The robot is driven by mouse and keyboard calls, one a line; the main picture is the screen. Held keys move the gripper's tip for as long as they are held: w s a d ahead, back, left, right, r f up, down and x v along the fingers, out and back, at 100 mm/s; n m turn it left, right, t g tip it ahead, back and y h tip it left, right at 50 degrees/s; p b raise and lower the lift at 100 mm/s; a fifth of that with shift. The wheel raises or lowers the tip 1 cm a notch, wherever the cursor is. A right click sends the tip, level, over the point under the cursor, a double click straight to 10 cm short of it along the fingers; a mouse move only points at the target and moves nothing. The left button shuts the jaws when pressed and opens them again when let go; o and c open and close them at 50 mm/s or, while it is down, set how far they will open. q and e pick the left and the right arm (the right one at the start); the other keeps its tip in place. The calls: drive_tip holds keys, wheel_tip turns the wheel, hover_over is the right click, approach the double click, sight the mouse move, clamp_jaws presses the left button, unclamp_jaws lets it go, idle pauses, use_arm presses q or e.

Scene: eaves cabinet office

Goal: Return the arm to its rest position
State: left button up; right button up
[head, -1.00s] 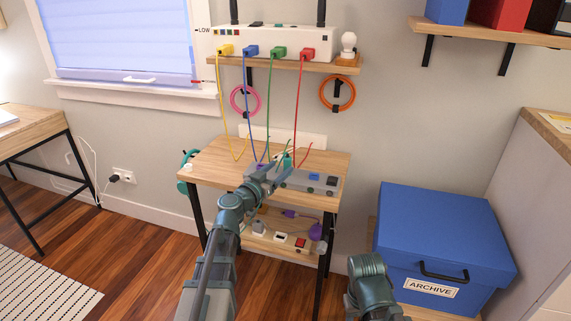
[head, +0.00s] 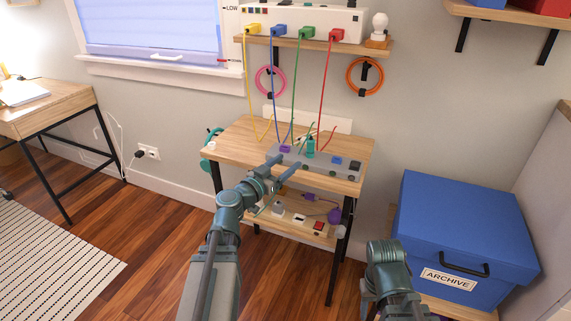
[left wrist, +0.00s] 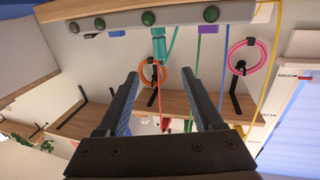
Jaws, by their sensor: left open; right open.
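My left gripper (head: 285,166) is open and empty, in front of the small wooden table (head: 235,138). In the left wrist view its two fingers (left wrist: 163,88) stand apart with nothing held between them. A grey strip (head: 325,165) lies on the table just beyond the fingertips. A purple plug (head: 285,149) and a teal plug (head: 310,146) stand on the strip, which also has blue and black parts. In the head view, a link of my right arm shows at the lower right; its gripper is out of view.
A white router-like box (head: 300,22) sits on a wall shelf above, with yellow, blue, green and red cables hanging to the table. A lower shelf (head: 290,222) holds several plugs. A blue archive box (head: 465,225) stands at the right. Floor is open at the left.

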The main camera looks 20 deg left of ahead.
use_arm(q)
drive_tip(key=s+d+f+m+g+h, duration=0.1)
drive_tip(key=s+d+f+g, duration=0.25)
drive_tip(key=d, duration=0.35)
drive_tip(key=s+d+f+m+g+h, duration=0.1)
drive_tip(key=s+d+f+m+g, duration=0.1)
drive_tip(key=d+f+g, duration=0.4)
drive_tip(key=s+d+f+m+g+h, duration=0.1)
drive_tip(key=s+d+f, duration=0.25)
drive_tip(key=d, duration=0.55)
drive_tip(key=s+a+f+n+g+y, duration=0.1)
drive_tip(key=s+f+n+g+y, duration=0.1)
drive_tip(key=s+f+g+y, duration=0.4)
drive_tip(key=s+f+n+g+y, duration=0.1)
drive_tip(key=s+f+y, duration=0.25)
drive_tip(key=s, duration=0.45)
wheel_tip(320, 180, up, 27)
drive_tip(key=p, duration=2.6)
drive_tip(key=shift+a, duration=0.2)
drive_tip(key=shift+f, duration=0.1)
